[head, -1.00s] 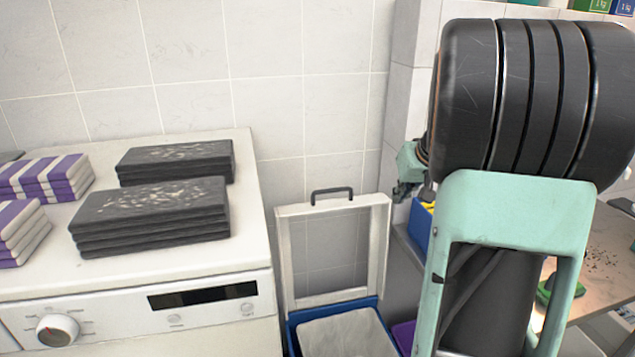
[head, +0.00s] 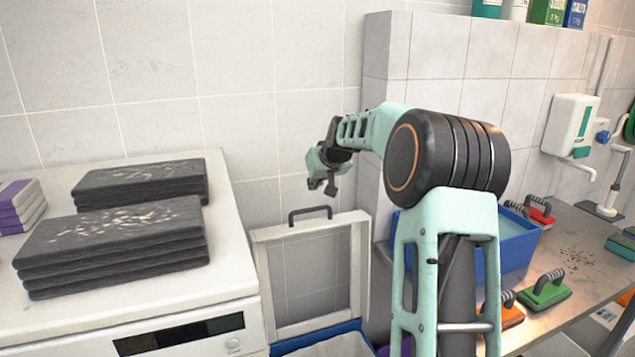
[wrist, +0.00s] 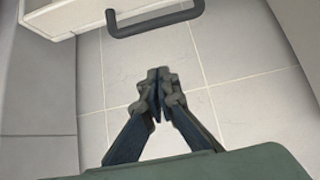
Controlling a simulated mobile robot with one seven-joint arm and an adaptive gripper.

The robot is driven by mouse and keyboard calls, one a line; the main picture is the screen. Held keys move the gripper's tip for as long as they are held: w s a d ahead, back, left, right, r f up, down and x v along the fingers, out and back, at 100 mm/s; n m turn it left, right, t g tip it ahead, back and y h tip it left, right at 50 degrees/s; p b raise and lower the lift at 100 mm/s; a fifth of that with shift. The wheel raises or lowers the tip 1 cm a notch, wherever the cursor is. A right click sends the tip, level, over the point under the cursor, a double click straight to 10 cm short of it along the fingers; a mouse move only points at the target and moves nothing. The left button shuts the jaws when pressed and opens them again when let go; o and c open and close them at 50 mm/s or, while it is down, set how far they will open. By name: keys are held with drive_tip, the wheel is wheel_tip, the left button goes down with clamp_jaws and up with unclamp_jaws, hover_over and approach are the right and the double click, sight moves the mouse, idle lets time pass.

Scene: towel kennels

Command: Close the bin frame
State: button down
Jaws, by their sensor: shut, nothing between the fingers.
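The bin frame (head: 263,277) is a white rectangular frame standing upright, raised at the back of a blue bin (head: 318,338). A dark handle (head: 309,212) sits on its top bar. My gripper (head: 322,187) is shut and empty, above and a little to the right of the handle in the head view, apart from it. In the wrist view my gripper (wrist: 158,76) points toward the tiled wall, and the handle (wrist: 155,24) shows beyond the fingertips at the top. Most of the bin is cut off by the lower edge of the head view.
A white machine (head: 235,285) with stacked dark towels (head: 115,245) stands left of the bin. A tiled wall corner (head: 385,60) rises to the right. A counter with a blue tub (head: 515,245) and brushes (head: 545,290) lies further right.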

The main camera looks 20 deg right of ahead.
drive_tip(key=f, duration=0.1)
drive_tip(key=w+f, duration=0.1)
drive_tip(key=f, duration=0.1)
drive_tip(key=w+f, duration=0.1)
drive_tip(key=f, duration=0.1)
drive_tip(key=shift+s+f, duration=0.35)
drive_tip(key=shift+s, duration=0.5)
drive_tip(key=shift+f, duration=0.1)
